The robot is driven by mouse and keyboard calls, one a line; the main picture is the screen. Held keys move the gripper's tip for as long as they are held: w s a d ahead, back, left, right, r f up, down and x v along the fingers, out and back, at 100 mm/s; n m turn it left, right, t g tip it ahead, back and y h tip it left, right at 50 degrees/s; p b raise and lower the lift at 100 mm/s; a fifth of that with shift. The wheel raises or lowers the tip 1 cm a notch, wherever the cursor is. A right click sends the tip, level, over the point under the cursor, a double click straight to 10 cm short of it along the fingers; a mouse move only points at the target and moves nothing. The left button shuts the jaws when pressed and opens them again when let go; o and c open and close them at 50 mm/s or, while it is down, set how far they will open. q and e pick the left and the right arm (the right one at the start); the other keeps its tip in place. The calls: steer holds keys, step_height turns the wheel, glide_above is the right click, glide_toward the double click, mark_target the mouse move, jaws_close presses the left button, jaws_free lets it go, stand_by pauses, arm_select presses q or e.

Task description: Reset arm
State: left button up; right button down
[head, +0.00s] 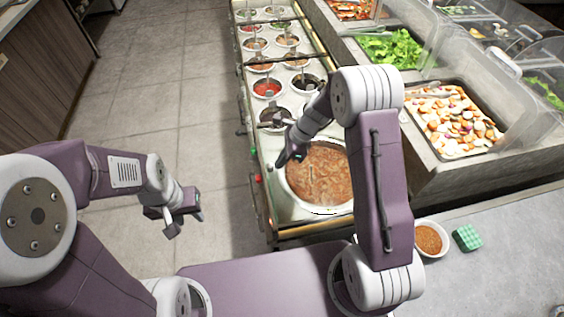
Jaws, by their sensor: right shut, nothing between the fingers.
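My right gripper (286,158) is shut and empty. It is above the left rim of a large round pot (318,178) of reddish-brown sauce, at the near end of the sauce counter. My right arm rises from below and bends over the counter. My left gripper (175,217) hangs over the bare floor to the left of the counter, apart from everything. It is small and angled, so its opening is unclear.
Two rows of sauce wells (268,88) run away from me beyond the pot. A food bar with lettuce (392,48) and a tray of chopped vegetables (450,116) stands to the right. A bowl of orange-brown food (429,239) and a green block (467,237) sit on the grey counter.

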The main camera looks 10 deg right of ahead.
steer(key=v, duration=0.8)
steer(key=shift+d, duration=0.15)
steer(key=s+r+n+h, duration=0.2)
steer(key=s+r+n, duration=0.25)
steer(key=s, duration=0.45)
steer(key=s+d+f+n+h, duration=0.1)
steer(key=s+d+f+n, duration=0.1)
steer(key=s+n, duration=0.2)
steer(key=s+d+f+n+h, duration=0.1)
steer(key=s+d+f+n, duration=0.1)
steer(key=n, duration=0.8)
steer(key=shift+s+d+f+n+t+h, duration=0.35)
steer(key=shift+s+d, duration=0.15)
steer(key=shift+s, duration=0.65)
